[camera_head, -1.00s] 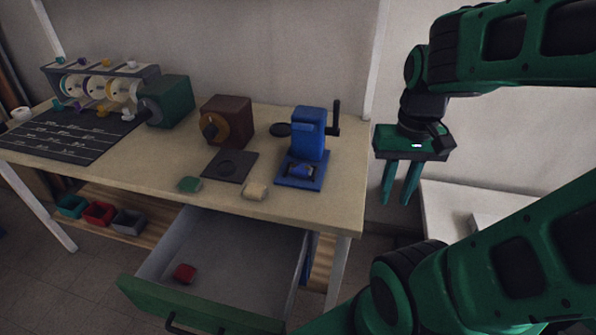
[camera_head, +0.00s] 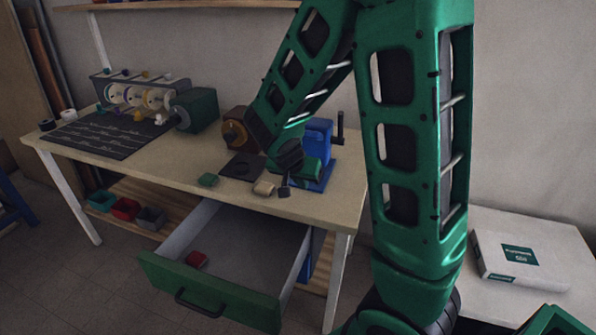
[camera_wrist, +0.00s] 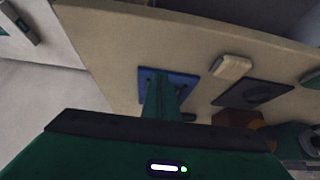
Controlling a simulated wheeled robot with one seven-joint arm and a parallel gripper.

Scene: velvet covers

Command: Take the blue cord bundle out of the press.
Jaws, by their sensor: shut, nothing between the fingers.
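The blue press (camera_head: 318,130), with a black crank, stands near the right end of the workbench, partly behind my arm. Its blue base also shows in the wrist view (camera_wrist: 184,86). My gripper (camera_wrist: 159,88) is shut and empty, its green fingers overlapping the press base in the wrist view. In the head view my arm reaches across the bench to the front of the press; I cannot make out the fingertips there. The blue cord bundle cannot be made out in either current view; my arm and fingers cover part of the press.
A beige block (camera_head: 264,188), a green pad (camera_head: 208,180) and a dark plate (camera_head: 236,170) lie left of the press. A brown box (camera_head: 236,116) stands behind them. The open drawer (camera_head: 215,297) juts out below, holding a red item (camera_head: 197,259).

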